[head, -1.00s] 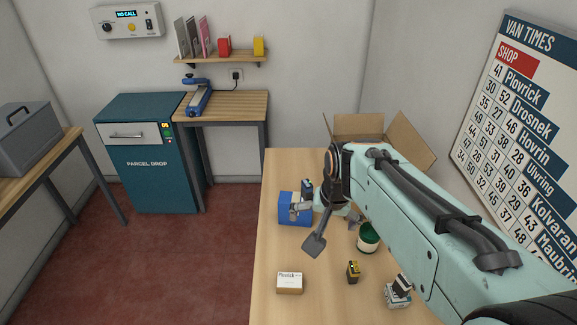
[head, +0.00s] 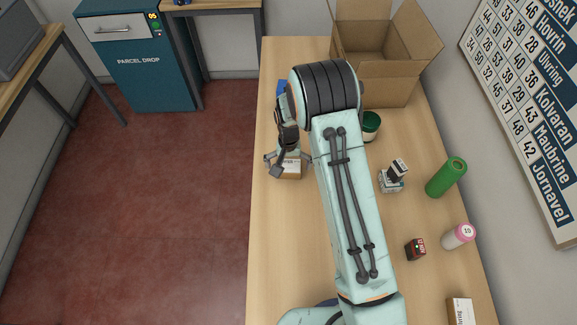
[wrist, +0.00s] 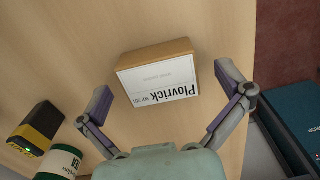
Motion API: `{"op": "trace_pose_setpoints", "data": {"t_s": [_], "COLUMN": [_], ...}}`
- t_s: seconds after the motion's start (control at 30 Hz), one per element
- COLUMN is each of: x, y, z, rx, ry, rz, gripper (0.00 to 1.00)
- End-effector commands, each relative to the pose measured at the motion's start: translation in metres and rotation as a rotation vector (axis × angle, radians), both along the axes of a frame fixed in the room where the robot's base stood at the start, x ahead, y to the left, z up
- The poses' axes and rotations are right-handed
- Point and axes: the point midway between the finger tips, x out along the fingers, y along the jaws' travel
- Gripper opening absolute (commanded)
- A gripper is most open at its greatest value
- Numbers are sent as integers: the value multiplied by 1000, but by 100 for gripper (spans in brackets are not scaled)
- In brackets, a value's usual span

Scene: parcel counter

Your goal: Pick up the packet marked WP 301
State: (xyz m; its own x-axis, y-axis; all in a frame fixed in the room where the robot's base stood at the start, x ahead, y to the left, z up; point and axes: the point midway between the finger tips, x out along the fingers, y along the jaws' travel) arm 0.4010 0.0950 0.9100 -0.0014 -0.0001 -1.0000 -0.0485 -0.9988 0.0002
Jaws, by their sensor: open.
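A small cardboard packet (wrist: 160,78) with a white label lies on the wooden counter. Its label reads "Plovrick" upside down in the wrist view, with small lettering beside it that I cannot read surely. In the head view this packet (head: 291,174) is partly hidden by my gripper (head: 289,162). My gripper is open above it, with one finger on each side of the packet in the wrist view and nothing held. Another white-labelled packet (head: 461,312) lies at the bottom right of the head view; its marking is only partly visible.
An open carton (head: 385,80) is at the back. The counter's left front is clear.

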Motion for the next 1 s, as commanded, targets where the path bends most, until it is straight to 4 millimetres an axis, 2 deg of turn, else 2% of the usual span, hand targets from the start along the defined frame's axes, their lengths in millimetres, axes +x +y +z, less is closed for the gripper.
{"op": "trace_pose_setpoints", "data": {"t_s": [0.27,0.4,0.5,0.83,1.0], "x": [0,0,0,0,1], "y": [0,0,0,0,0], "z": [-2,-2,-2,-1,13], "rx": [0,0,0,0,1], "ry": [-2,-2,-1,-1,-4], "rz": [0,-1,-1,-1,-1], "gripper": [100,56,31,30,30]}}
